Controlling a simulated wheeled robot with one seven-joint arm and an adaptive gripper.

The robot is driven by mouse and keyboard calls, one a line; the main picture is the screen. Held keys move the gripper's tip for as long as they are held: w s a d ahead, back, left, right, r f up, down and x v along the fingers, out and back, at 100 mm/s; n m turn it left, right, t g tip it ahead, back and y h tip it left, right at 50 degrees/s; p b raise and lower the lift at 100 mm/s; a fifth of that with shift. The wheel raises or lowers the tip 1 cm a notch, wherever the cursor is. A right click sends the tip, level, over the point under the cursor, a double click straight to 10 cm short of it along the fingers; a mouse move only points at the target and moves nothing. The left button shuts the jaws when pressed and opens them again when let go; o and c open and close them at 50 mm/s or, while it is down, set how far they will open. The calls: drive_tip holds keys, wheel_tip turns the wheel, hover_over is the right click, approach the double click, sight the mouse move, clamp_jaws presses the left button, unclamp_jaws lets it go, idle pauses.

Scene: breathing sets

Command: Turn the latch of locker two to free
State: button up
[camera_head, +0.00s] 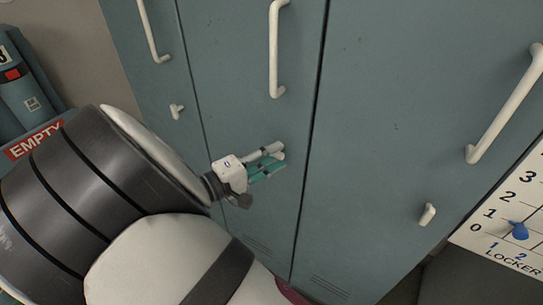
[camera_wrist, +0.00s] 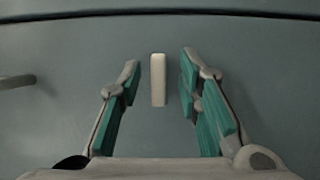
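Locker two appears to be the middle blue-grey door (camera_head: 235,60), with a white bar handle (camera_head: 274,50). In the head view my gripper (camera_head: 279,156) is at the lower part of this door and hides its latch. In the wrist view the small white latch (camera_wrist: 158,80) stands between the two fingers. Its long side runs across the line of the door seam. My gripper (camera_wrist: 160,68) is open, with green-padded fingers on both sides of the latch and a gap on each side. The handle's end (camera_wrist: 17,81) shows at the left of the wrist view.
The left door has a handle (camera_head: 148,30) and latch (camera_head: 176,111); the right door has a handle (camera_head: 505,105) and latch (camera_head: 428,214). A numbered locker board (camera_head: 528,190) with a blue peg (camera_head: 519,230) is at right. An "EMPTY" label (camera_head: 35,139) and cylinder are at left.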

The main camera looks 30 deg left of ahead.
drive_tip(key=v, duration=0.7)
drive_tip(key=shift+s, duration=0.25)
drive_tip(key=shift+a, duration=0.1)
